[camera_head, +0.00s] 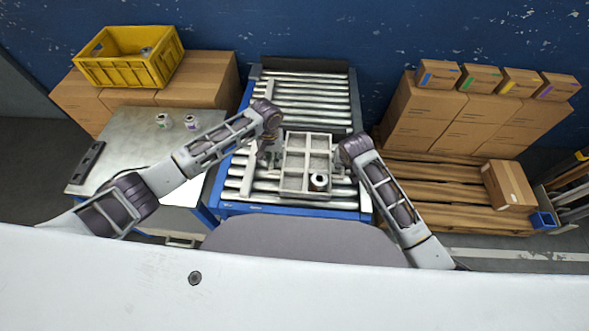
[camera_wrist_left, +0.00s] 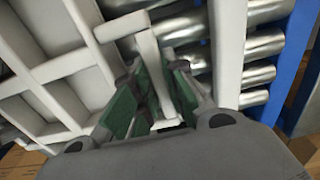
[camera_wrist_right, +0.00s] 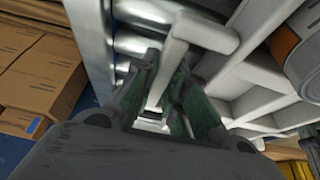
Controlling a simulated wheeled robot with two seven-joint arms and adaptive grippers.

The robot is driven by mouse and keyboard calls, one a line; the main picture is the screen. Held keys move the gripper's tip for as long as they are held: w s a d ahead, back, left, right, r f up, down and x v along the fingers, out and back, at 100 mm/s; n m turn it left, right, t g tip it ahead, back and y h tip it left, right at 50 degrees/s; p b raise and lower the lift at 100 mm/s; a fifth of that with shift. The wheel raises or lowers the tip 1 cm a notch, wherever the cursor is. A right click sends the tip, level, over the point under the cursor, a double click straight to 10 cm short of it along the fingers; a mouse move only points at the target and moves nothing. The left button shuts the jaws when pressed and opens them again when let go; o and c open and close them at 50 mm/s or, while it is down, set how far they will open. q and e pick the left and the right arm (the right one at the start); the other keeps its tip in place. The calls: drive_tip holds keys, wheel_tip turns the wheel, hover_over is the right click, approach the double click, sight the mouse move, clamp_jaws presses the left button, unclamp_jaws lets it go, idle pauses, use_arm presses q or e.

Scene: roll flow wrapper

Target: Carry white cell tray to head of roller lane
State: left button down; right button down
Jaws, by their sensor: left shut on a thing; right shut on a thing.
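The white cell tray (camera_head: 308,133) is over the near part of the roller lane (camera_head: 235,186), in front of my body. A small roll (camera_head: 319,182) stands in its near right cell; the other cells I can see look empty. My left gripper (camera_head: 268,154) is shut on the tray's left handle, and its green pads (camera_wrist_left: 152,100) close around the handle bar in the left wrist view. My right gripper (camera_head: 340,166) is shut on the right handle, with its pads (camera_wrist_right: 165,100) around that bar. I cannot tell whether the tray touches the rollers.
Farther rollers (camera_head: 305,98) are clear. A steel table (camera_head: 130,145) with two small rolls (camera_head: 162,120) stands at left. A yellow crate (camera_head: 125,70) sits on cartons behind it. At right, cartons (camera_head: 455,115) stand on a wooden pallet (camera_head: 440,190).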

use_arm(q)
drive_tip(key=shift+f+b, duration=0.55)
drive_tip(key=shift+f, duration=0.05)
use_arm(e)
drive_tip(key=shift+f, duration=0.6)
use_arm(q)
drive_tip(key=c, duration=1.5)
unclamp_jaws()
use_arm(e)
drive_tip(key=c, duration=1.5)
unclamp_jaws()
use_arm(q)
drive_tip(key=shift+o, duration=0.2)
use_arm(e)
drive_tip(key=shift+o, duration=0.2)
use_arm(q)
drive_tip(key=o, duration=0.7)
drive_tip(key=shift+o, duration=0.6)
drive_tip(key=shift+d, duration=0.15)
use_arm(e)
drive_tip(key=shift+a, duration=0.1)
use_arm(q)
drive_tip(key=shift+r, duration=0.15)
drive_tip(key=shift+r, duration=3.85)
